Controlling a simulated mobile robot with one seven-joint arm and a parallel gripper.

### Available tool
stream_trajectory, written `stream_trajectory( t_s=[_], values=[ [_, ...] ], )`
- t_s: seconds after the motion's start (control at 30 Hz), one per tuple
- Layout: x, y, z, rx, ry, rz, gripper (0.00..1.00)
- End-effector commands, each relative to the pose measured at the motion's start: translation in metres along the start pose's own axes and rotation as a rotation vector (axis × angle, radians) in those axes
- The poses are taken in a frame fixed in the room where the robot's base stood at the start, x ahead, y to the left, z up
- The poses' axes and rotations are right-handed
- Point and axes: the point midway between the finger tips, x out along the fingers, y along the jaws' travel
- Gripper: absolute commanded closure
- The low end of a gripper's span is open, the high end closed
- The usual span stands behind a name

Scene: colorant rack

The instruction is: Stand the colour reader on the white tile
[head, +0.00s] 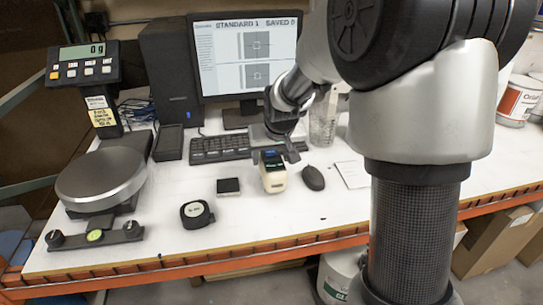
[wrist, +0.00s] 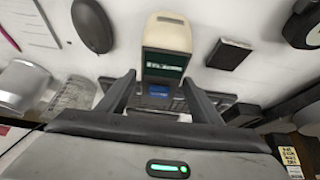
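The colour reader (head: 273,175) is a cream, rounded device with a dark top and a small screen. It is on the white table in front of the keyboard. In the wrist view the reader (wrist: 166,40) shows its green-lit screen facing me. My gripper (head: 274,154) is over the reader's screen end, one finger on each side. In the wrist view the gripper (wrist: 160,76) looks open, with a narrow gap at the left finger.
A black mouse (head: 313,177) is close to the reader's right. A round black tape-measure-like item (head: 196,213) lies front left. A scale (head: 100,177) stands at left. The keyboard (head: 220,148) and monitor (head: 245,60) are behind. The table front (head: 270,225) is mostly clear.

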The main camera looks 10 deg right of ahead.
Motion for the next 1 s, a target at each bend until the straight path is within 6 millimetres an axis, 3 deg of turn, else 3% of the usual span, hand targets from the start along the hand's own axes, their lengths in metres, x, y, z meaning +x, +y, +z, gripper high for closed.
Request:
stream_trajectory(
  t_s=[0.43, 0.8, 1.0],
  values=[
    [-0.009, 0.000, -0.003, 0.000, 0.003, 0.000, 0.33],
    [-0.084, 0.000, -0.003, 0.000, 0.005, 0.000, 0.33],
    [-0.113, 0.000, -0.002, 0.000, 0.002, 0.000, 0.33]
  ],
)
